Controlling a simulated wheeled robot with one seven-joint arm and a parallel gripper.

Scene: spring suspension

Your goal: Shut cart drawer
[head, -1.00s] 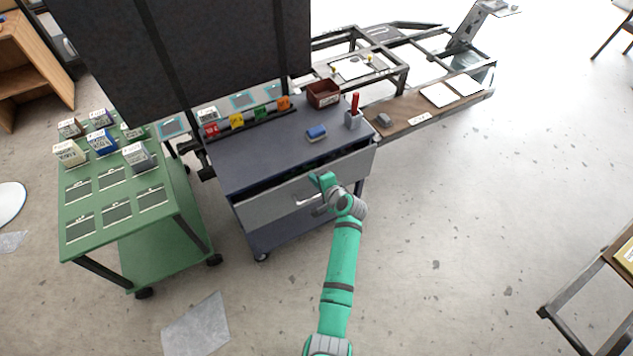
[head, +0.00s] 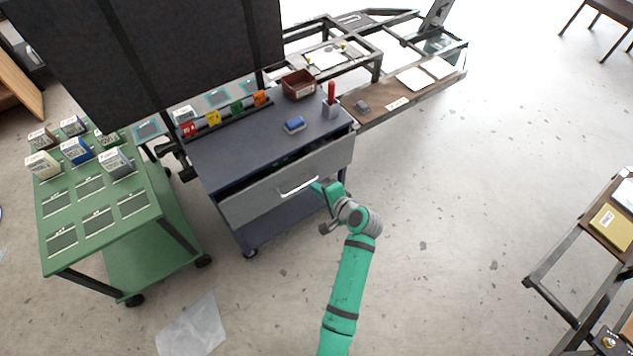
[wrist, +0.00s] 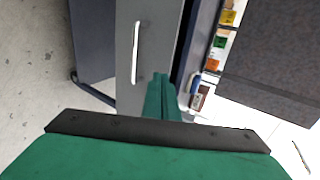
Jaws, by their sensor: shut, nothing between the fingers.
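The grey cart drawer (head: 260,197) is in the front of the dark blue-grey cart (head: 232,152) in the head view. A dark gap shows along its top edge, so it stands partly pulled out. Its silver handle (head: 299,187) is on the front; the handle also shows in the wrist view (wrist: 135,52). My green gripper (head: 318,187) is shut and empty, close to the drawer front just right of the handle. In the wrist view my gripper's fingers (wrist: 161,82) lie over the drawer front (wrist: 150,30); I cannot tell whether they touch it.
A blue sponge-like block (head: 294,125), a red-handled tool in a grey holder (head: 331,108) and a brown bin (head: 299,86) stand on the cart top. A green cart (head: 100,215) stands at the left.

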